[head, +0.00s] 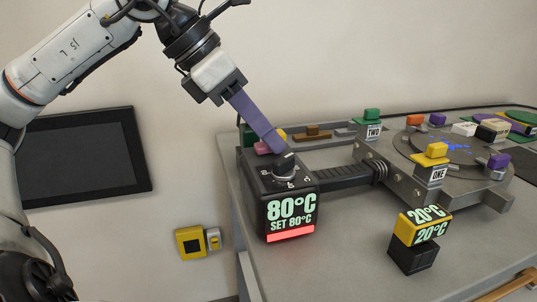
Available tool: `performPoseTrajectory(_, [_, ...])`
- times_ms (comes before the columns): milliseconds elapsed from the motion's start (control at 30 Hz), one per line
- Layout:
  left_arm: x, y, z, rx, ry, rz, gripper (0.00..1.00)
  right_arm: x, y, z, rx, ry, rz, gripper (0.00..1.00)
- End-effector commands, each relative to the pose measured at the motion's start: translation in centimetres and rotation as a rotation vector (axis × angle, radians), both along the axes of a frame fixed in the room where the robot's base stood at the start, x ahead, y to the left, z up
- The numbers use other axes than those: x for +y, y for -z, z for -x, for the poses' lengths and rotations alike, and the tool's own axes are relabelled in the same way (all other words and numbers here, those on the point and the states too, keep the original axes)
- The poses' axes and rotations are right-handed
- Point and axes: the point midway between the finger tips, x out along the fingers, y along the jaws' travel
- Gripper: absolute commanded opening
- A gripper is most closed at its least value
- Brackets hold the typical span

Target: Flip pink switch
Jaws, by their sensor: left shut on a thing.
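A pink switch (262,148) shows partly at the back of the black control box (270,200), just left of my left gripper's fingers. My left gripper (279,147) reaches down from the upper left with long purple fingers. They are shut at the dark dial knob (285,165) on top of the box, and their tips cover part of it. The pink switch's position is hard to tell because the fingers and knob are close in front. The box display reads 80°C and SET 80°C, with a red bar below. My right gripper is out of view.
A ribbed black arm (345,176) joins the box to a round grey fixture (455,148) with coloured blocks. A small yellow and black 20°C display (415,240) stands in front. The grey tabletop (340,265) is clear at front. A yellow wall unit (190,242) is left.

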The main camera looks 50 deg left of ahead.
Motion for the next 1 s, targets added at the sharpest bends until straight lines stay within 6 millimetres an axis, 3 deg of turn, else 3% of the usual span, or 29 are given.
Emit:
performPoseTrajectory(33, [0.08,0.68,0.02,-0.028,-0.001,0.013,0.00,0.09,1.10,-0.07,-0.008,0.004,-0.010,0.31])
performPoseTrajectory(100, [0.13,0.57,0.11,-0.051,-0.002,0.025,0.00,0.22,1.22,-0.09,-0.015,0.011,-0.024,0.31])
performPoseTrajectory(600, [0.20,-0.07,0.27,-0.087,-0.001,0.043,0.00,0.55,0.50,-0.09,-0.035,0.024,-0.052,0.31])
performPoseTrajectory(633, [0.20,-0.07,0.27,-0.087,-0.001,0.044,0.22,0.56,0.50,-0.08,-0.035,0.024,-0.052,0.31])
performPoseTrajectory(733, [0.19,-0.05,0.29,-0.086,-0.001,0.043,0.39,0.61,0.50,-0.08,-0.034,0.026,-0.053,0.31])
performPoseTrajectory(1000, [0.18,-0.02,0.31,-0.085,0.000,0.042,0.39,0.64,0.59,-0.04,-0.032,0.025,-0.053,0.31])
